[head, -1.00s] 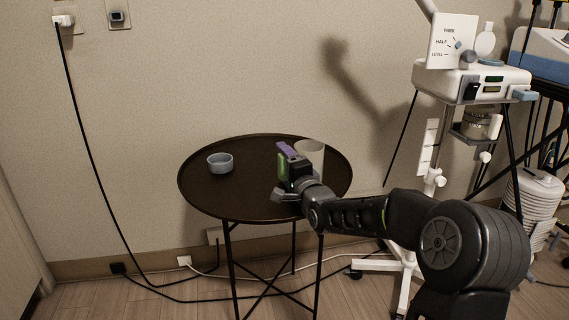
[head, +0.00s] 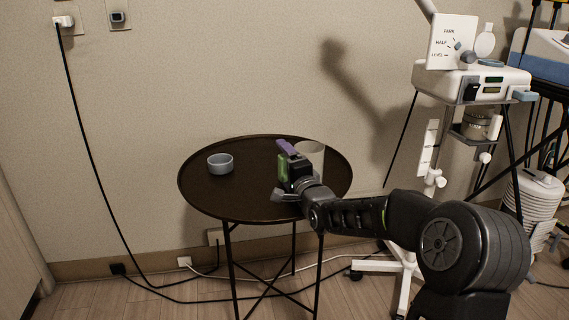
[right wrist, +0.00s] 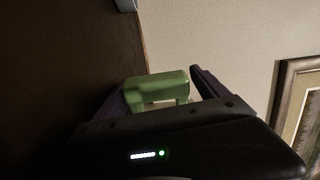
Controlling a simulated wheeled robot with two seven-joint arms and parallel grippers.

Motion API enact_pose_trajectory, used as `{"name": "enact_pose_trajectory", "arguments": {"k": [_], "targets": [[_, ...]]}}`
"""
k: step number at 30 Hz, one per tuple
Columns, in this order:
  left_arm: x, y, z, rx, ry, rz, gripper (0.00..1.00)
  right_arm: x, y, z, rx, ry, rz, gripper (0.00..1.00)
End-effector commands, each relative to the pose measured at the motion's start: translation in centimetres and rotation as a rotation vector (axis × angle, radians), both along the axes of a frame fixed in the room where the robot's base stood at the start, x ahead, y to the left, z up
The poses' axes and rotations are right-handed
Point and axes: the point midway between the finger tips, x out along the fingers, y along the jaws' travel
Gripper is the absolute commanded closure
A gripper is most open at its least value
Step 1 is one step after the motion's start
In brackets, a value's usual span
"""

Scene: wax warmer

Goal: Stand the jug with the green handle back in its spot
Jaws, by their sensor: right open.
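The pale jug (head: 311,151) stands on the round dark table (head: 245,202), towards its right side. My right gripper covers much of it. Its green handle (right wrist: 157,86) shows between the two fingers in the right wrist view. My right gripper (head: 288,159) is at the jug's near left side, its fingers open on either side of the handle. Whether a finger touches the handle I cannot tell. The jug's body cannot be made out in the right wrist view. My left gripper is not in view.
A blue-grey bowl-like dish (head: 220,163) stands on the left of the table. The tabletop between dish and gripper is clear. A white wheeled stand (head: 472,82) with a control box is at the right, and white stacked items (head: 535,203) are beside it.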

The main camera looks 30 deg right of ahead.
Motion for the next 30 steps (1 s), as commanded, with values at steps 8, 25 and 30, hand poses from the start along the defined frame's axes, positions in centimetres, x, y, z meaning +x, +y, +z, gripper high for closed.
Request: {"name": "enact_pose_trajectory", "arguments": {"k": [8, 25, 30], "targets": [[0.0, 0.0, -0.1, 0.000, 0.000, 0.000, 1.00, -0.1, 0.0, -0.8, 0.005, 0.015, 0.001, 0.07], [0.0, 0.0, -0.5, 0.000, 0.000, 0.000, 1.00, -1.6, 0.2, -0.9, 0.005, 0.016, -0.001, 0.07], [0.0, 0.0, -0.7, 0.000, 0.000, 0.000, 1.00, -2.3, 0.3, -0.9, 0.005, 0.017, -0.001, 0.07]]}}
